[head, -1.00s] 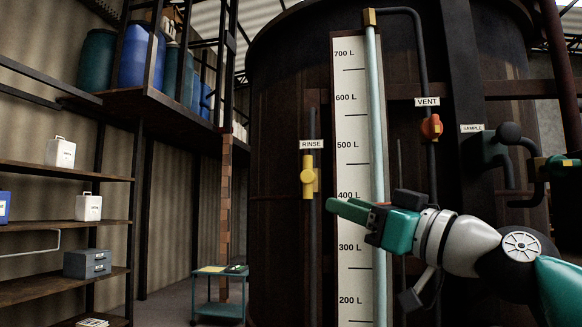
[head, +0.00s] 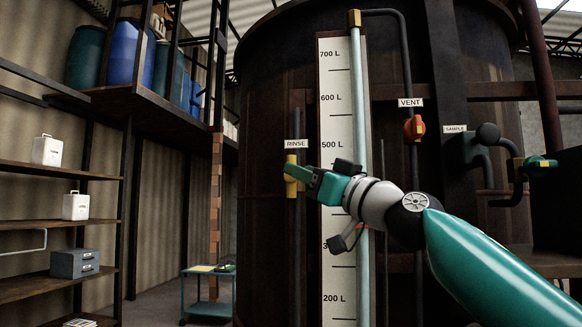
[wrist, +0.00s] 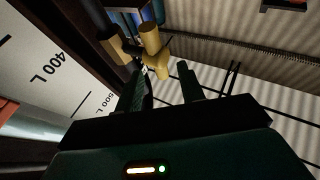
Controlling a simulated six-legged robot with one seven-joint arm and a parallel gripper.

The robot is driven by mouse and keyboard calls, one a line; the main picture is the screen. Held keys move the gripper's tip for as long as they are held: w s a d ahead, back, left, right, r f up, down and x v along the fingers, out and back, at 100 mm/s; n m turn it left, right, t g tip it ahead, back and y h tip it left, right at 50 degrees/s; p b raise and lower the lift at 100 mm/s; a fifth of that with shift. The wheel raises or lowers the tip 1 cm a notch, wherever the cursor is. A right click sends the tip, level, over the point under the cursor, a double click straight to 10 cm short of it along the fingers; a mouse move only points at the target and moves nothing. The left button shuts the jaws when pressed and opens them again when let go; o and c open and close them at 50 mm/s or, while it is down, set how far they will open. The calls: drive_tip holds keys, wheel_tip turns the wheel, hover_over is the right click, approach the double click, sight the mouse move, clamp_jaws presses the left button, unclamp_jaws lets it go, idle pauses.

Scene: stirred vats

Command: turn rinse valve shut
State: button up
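The yellow rinse valve (head: 290,186) sits on a dark vertical pipe under the RINSE label (head: 296,144). Its handle stands upright along the pipe, and its middle is partly hidden by my gripper. My gripper (head: 292,171) reaches in from the right with its fingertips at the valve. In the wrist view, the fingers (wrist: 163,80) are apart with nothing gripped. The yellow valve (wrist: 152,42) shows just beyond the fingertips, close to the gap between them. I cannot tell whether a finger touches it.
The volume scale (head: 337,110) and its sight tube (head: 358,100) stand right of the valve, behind my arm. The orange vent valve (head: 414,128) and sample outlet (head: 510,165) are farther right. A teal cart (head: 208,308) and shelves (head: 55,172) are left.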

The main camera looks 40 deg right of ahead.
drive_tip(key=x, duration=0.4)
clamp_jaws()
